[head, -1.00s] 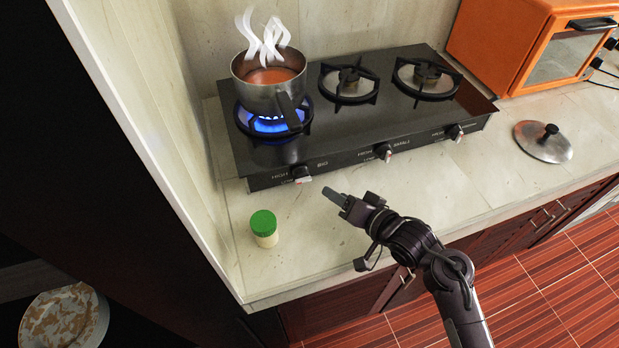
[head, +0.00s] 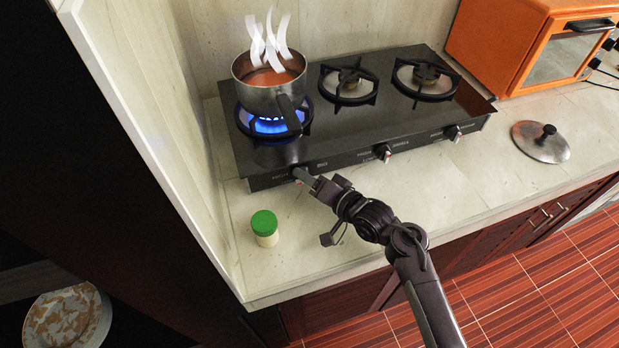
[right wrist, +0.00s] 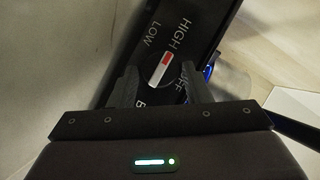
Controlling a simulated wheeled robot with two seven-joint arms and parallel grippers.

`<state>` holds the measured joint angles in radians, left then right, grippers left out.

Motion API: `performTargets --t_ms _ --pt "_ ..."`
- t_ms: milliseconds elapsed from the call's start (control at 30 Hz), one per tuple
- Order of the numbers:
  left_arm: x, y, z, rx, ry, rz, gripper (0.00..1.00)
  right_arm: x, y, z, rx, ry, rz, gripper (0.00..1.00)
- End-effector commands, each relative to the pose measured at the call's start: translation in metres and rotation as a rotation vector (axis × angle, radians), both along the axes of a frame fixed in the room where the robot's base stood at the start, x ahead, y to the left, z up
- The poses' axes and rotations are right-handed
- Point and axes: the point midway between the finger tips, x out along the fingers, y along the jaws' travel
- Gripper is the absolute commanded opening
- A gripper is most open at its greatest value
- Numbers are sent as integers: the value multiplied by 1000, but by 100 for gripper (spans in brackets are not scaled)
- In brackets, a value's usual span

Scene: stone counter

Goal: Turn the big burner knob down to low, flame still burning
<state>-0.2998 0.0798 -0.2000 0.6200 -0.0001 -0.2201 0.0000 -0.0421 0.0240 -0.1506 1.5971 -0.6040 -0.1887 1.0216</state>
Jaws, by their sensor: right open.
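The big burner knob (right wrist: 160,69) shows in the right wrist view as a dark dial with a white bar and a red end, which points toward the HIGH label. LOW is printed beside HIGH, further left. In the head view the knob is mostly hidden behind my gripper. My right gripper (right wrist: 160,84) is open, with one finger on each side of the knob; I cannot tell if they touch it. It also shows at the stove front in the head view (head: 303,177). A blue flame (head: 268,126) burns on the left burner. My left gripper is not in view.
A steaming pot (head: 268,98) of orange-red liquid stands on the lit burner of the black stove (head: 330,130). A green-lidded jar (head: 265,228) stands left of my right arm. A lid (head: 541,142) and an orange oven (head: 535,45) are at right.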

Motion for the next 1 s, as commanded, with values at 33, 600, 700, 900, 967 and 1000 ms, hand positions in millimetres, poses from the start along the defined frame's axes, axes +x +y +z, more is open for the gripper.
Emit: performTargets --t_ms 33,600,700,900,967,1000 --pt "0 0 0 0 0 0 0 0 0 0 0 0 0 44" --pt "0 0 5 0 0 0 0 0 0 2 -26 -7 -1 12" --pt "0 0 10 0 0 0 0 0 0 3 -61 -19 0 12" --pt "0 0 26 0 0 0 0 -1 1 7 -184 -59 1 12" --pt "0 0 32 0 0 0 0 -1 2 8 -234 -74 2 12" --pt "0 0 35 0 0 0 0 -1 2 8 -267 -86 2 12"
